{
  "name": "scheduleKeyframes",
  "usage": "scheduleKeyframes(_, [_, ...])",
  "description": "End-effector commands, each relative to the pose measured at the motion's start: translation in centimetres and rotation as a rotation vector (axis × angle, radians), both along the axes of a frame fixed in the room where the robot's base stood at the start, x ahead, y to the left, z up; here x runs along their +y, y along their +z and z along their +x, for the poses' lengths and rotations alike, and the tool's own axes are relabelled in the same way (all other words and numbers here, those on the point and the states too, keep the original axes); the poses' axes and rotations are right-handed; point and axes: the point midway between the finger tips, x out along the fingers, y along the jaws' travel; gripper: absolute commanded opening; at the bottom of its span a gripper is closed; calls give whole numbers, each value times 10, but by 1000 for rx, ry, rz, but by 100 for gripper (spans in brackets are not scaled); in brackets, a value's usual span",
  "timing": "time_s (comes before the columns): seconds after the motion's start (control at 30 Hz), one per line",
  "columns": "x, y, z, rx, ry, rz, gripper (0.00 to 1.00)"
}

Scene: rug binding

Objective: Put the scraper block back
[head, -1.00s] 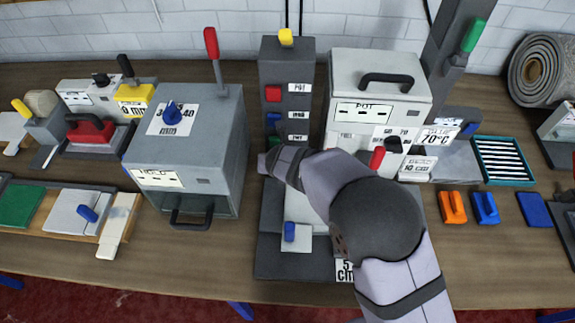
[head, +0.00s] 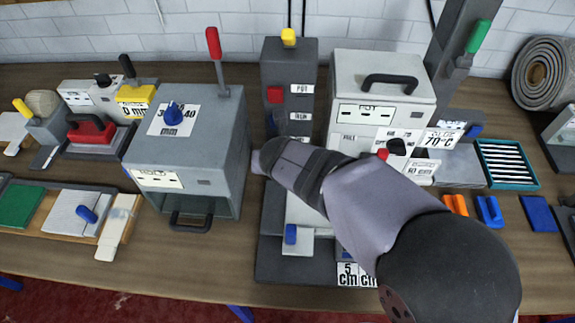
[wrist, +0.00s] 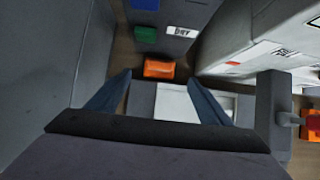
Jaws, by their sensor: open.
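I cannot tell for sure which piece is the scraper block. An orange block (wrist: 158,68) shows in the wrist view at the foot of a dark column, in line with the gap between my fingers. My gripper (wrist: 160,82) is open, its two blue-grey fingers apart with nothing seen held between them. In the head view my arm hides the fingers in front of the column (head: 290,62). An orange handled block (head: 456,204) and a blue handled block (head: 489,212) sit on the bench at right, the orange one partly hidden by my arm.
A grey box machine (head: 190,150) stands close on the left, with a red lever (head: 213,45). A white machine (head: 382,85) stands on the right. A pale plate with a blue knob (head: 290,234) lies below the column. A teal rack (head: 508,165) is farther right.

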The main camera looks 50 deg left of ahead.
Motion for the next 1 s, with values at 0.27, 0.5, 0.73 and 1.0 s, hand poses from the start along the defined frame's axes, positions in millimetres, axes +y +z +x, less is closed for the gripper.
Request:
scheduleKeyframes(0.27, [-6, 13, -6, 0, 0, 0, 73])
scheduleKeyframes(0.5, [-6, 13, -6, 1, 0, -1, 73])
scheduleKeyframes(0.73, [-6, 13, -6, 0, -1, -1, 73])
scheduleKeyframes(1.0, [-54, 49, 38, 176, -384, 141, 73])
